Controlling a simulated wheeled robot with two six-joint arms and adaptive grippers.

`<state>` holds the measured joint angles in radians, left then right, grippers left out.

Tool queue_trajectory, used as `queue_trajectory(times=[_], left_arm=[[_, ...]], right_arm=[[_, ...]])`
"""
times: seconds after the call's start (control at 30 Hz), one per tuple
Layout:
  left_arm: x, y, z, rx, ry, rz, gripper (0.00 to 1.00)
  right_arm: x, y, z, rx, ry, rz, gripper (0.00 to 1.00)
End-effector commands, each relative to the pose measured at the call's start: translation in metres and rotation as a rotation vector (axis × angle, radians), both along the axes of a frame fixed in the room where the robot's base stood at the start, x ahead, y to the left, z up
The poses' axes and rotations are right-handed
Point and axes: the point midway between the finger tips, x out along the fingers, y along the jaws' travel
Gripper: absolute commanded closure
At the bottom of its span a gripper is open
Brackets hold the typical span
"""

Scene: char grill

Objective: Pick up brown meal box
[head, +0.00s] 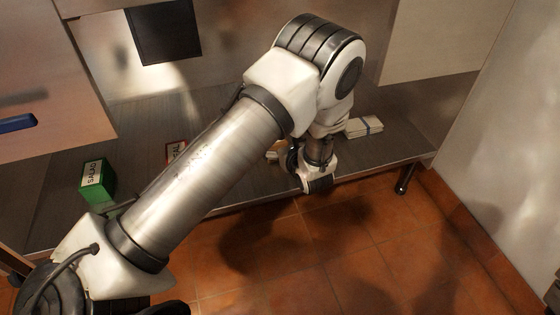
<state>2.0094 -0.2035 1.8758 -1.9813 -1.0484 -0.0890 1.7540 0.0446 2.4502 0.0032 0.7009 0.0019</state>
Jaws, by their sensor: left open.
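A small tan-brown piece (275,146) shows at the left of my left gripper on the low metal shelf. It may be the brown meal box, but the gripper and arm hide most of it. My left gripper (292,160) is open at the shelf's front edge, beside that piece. I cannot tell whether they touch. The fingers are dark and partly hidden by the wrist. My right gripper is not in view.
A green box labelled SALAD (97,181) stands at the shelf's left. A red box with a white label (175,151) is partly behind my forearm. A pale stack (363,127) lies right of the gripper. The shelf (405,150) has a leg at right; tiled floor (350,250) is clear.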

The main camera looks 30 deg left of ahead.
Motion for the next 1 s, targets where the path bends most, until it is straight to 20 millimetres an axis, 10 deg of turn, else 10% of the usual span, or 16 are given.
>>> queue_trajectory(times=[0.43,0.77,1.0], left_arm=[[0.031,0.046,-0.032,-0.003,-0.005,0.007,0.0],[0.042,0.059,-0.03,-0.002,-0.001,0.003,0.0],[0.042,0.059,-0.031,-0.003,0.0,0.003,0.78]], right_arm=[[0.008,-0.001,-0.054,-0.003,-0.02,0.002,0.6],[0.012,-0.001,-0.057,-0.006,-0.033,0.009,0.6],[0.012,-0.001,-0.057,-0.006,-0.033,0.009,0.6]])
